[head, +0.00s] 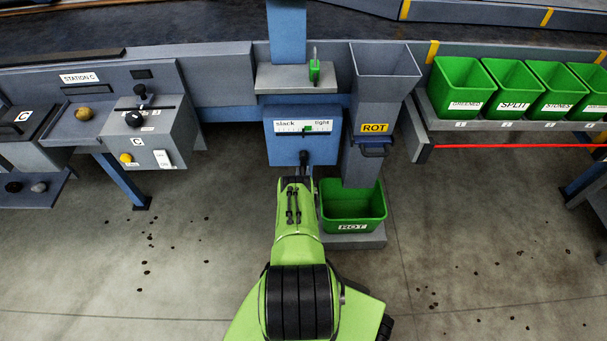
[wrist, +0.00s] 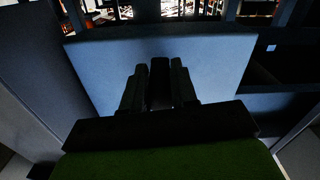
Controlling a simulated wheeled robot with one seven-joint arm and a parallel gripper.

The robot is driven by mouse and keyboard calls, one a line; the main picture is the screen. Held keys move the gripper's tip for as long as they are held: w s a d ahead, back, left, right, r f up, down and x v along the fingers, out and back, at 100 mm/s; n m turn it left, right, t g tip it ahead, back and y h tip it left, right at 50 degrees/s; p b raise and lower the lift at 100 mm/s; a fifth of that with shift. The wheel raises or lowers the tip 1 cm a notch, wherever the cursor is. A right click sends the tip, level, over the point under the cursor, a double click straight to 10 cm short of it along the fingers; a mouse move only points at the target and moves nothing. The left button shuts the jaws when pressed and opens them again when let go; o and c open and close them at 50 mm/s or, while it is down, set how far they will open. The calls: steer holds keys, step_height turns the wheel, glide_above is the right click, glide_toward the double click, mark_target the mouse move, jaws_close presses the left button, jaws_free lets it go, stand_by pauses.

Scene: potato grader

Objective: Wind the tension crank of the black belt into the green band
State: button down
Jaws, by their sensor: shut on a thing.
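The blue tension box (head: 288,148) stands below a grey shelf, with a white gauge (head: 290,127) marked slack at left and tight at right. The gauge's green band (head: 308,128) lies right of its middle; the pointer is too small to read surely. The dark crank (head: 304,157) is at the lower right of the box, partly hidden by my gripper (head: 300,177). In the wrist view my gripper (wrist: 161,82) is shut on the dark crank handle, in front of the box's blue face (wrist: 210,65). The black belt (head: 200,28) runs along the back.
The grey ROT chute (head: 385,62) stands close to the right of the box, above a green ROT bin (head: 352,205). A control box with a knob (head: 150,130) is at left. Several green bins (head: 460,85) line the right shelf.

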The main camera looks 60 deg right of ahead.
mark_target(290, 149)
steer(key=shift+w+a+m, duration=0.1)
steer(key=shift+w+m, duration=0.2)
steer(key=shift+m, duration=0.1)
steer(key=m, duration=0.1)
steer(key=w+m, duration=0.1)
steer(key=m, duration=0.1)
steer(key=a+m, duration=0.1)
steer(key=shift+w+r+p, duration=0.3)
steer(key=shift+w+r, duration=0.05)
steer(key=m, duration=0.2)
steer(key=w+r+m, duration=0.1)
steer(key=m, duration=0.2)
steer(key=shift+w+a+r+m+p, duration=0.3)
steer(key=shift+r+m+p, duration=0.05)
steer(key=shift+m+p, duration=0.05)
steer(key=m, duration=0.1)
steer(key=r+m, duration=0.1)
steer(key=shift+w+a+m, duration=0.15)
steer(key=shift+w+m, duration=0.1)
steer(key=shift+m, duration=0.15)
steer(key=r+m+p, duration=0.1)
steer(key=m, duration=0.1)
steer(key=shift+w+r+m, duration=0.15)
steer(key=shift+m, duration=0.15)
steer(key=shift+r+m+p, duration=0.35)
steer(key=shift+r+m, duration=0.2)
steer(key=shift+m, duration=0.65)
steer(key=shift+r+m+p, duration=0.35)
steer(key=shift+r+m, duration=0.15)
steer(key=shift+m, duration=0.7)
